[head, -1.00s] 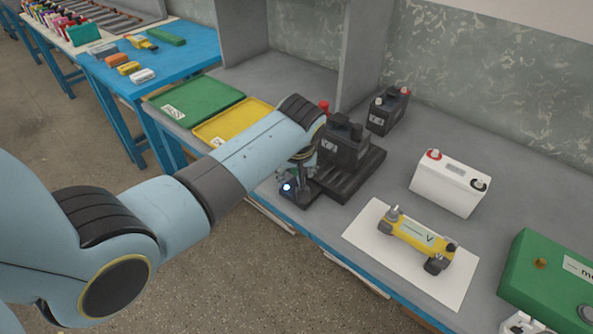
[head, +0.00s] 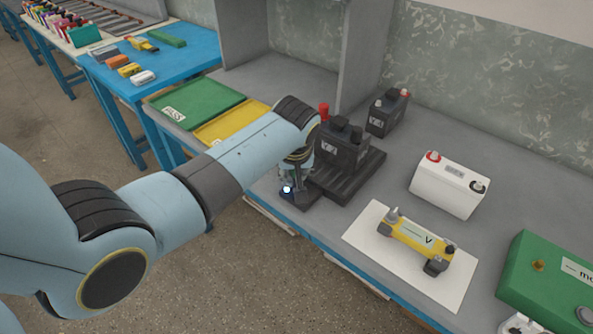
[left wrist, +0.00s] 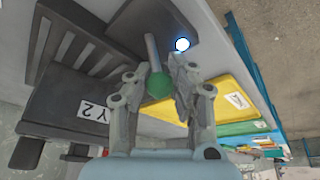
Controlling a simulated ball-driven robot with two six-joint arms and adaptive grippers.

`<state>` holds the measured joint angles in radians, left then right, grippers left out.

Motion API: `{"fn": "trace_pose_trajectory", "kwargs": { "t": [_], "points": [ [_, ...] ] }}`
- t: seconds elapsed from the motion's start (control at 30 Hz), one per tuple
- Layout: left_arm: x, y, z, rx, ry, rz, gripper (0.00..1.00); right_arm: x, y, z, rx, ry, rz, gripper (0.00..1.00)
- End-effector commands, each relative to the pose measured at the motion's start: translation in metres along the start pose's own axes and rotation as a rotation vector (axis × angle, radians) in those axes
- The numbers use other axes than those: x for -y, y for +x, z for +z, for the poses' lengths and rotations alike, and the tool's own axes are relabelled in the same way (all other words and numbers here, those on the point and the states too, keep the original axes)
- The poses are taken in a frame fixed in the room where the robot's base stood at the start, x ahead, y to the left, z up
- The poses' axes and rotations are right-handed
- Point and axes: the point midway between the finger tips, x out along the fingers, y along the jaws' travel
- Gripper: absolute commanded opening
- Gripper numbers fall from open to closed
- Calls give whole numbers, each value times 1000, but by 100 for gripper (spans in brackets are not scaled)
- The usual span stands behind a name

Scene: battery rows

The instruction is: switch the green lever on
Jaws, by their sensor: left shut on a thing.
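The green lever has a round green knob (left wrist: 159,86) on a grey stem (left wrist: 152,52), seen in the left wrist view. Its dark base (head: 302,199) stands at the front edge of the grey bench. My left gripper (left wrist: 156,72) is shut on the lever, its fingers on either side of the knob and stem. In the head view my left gripper (head: 297,175) largely hides the lever. A small lamp (left wrist: 182,44) glows white-blue beside the lever; it also shows in the head view (head: 287,189). My right gripper is not in view.
A black battery (head: 342,148) on a ribbed black tray (head: 350,185) stands close right of the lever. Yellow (head: 225,125) and green (head: 185,98) trays lie to its left. A white battery (head: 449,185) and a yellow device (head: 415,237) on white sheet stand farther right.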

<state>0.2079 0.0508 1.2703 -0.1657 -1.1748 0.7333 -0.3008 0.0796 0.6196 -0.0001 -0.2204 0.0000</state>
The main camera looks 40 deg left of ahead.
Motion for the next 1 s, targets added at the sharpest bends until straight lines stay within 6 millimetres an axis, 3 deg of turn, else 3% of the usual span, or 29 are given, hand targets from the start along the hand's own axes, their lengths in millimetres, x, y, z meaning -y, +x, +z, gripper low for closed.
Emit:
{"fn": "trace_pose_trajectory", "kwargs": {
  "t": [0.2,0.57,0.6,0.8,1.0],
  "points": [
    [5,1,-5,87,-35,78,0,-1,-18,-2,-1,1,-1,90],
    [5,3,-5,101,-42,96,0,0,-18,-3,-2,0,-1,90],
    [5,3,-5,101,-42,96,21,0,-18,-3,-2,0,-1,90],
    [5,4,-4,101,-42,96,47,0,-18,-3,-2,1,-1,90],
    [5,4,-4,102,-42,96,49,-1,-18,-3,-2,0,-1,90]
  ]
}}
